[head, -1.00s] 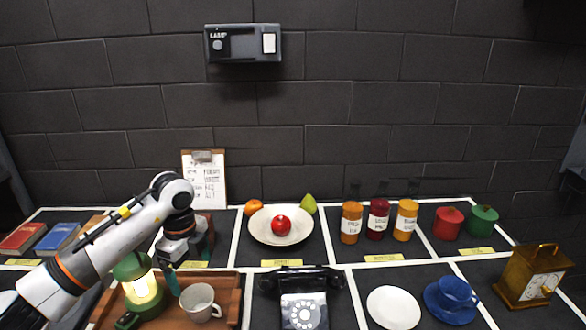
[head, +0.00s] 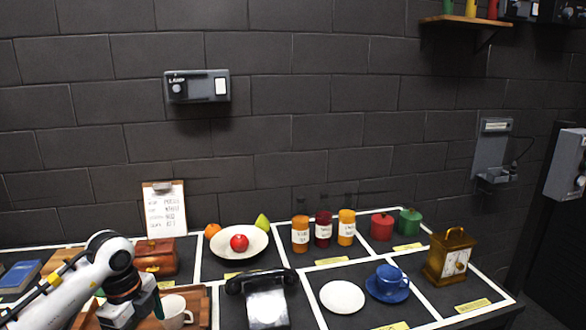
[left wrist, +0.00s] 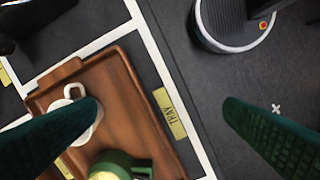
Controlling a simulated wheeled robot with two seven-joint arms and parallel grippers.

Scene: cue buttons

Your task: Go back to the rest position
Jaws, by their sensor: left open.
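My left gripper (left wrist: 162,106) shows as two dark green fingers, wide apart with nothing between them. In the left wrist view it hangs over the wooden tray (left wrist: 125,85) and its front edge. In the head view my left arm comes in low at the left, in front of the tray (head: 205,306), and mostly hides its own fingers. A white mug (head: 172,309) stands on the tray; it also shows in the left wrist view (left wrist: 72,93), partly behind one finger. My right gripper is not in view.
A black telephone (head: 265,308), a plate with fruit (head: 215,243), several jars (head: 300,240), a white saucer (head: 342,296), a blue cup (head: 389,276) and a brass clock (head: 449,258) stand on the table. A LAMP switch box (head: 197,87) is on the wall.

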